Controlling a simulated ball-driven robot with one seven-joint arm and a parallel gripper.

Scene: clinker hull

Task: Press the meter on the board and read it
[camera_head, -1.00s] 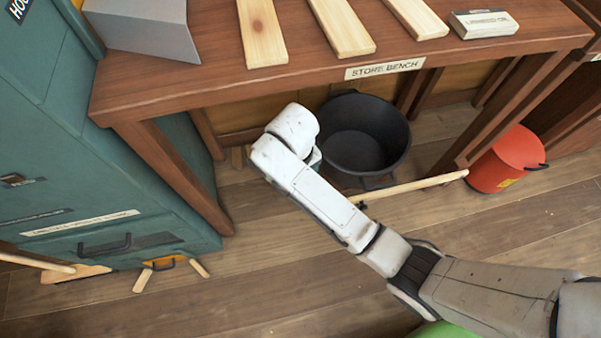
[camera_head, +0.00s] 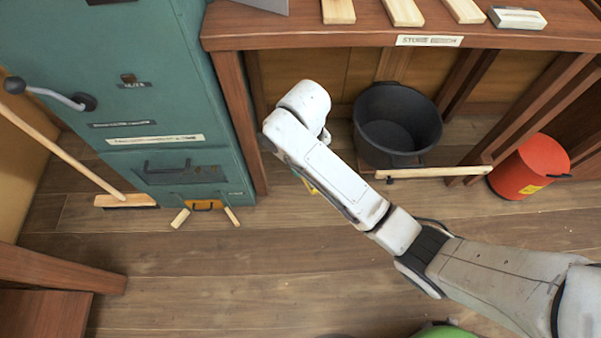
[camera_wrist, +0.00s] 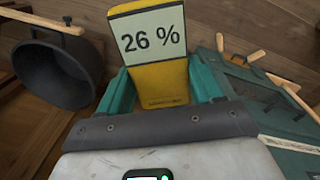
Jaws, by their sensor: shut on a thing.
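A yellow meter (camera_wrist: 160,85) is in the wrist view, with a pale display (camera_wrist: 150,35) reading "26 %". My gripper (camera_wrist: 162,90) is shut on it, one teal finger on each side. In the head view the gripper is mostly hidden behind my white wrist; a small yellow patch (camera_head: 308,187) shows under it. The meter is over the floor in front of the bench, apart from the boards. Three pale boards, left (camera_head: 338,11), middle (camera_head: 403,12) and right (camera_head: 464,10), lie on the store bench (camera_head: 300,33), partly cut off by the top edge.
A black bucket (camera_head: 397,145) stands under the bench. A red bin (camera_head: 531,167) stands at the right. A teal cabinet (camera_head: 140,75) with a lever (camera_head: 50,95) is at the left, with a broom (camera_head: 125,201) beside it. The floor (camera_head: 220,275) in front is mostly clear.

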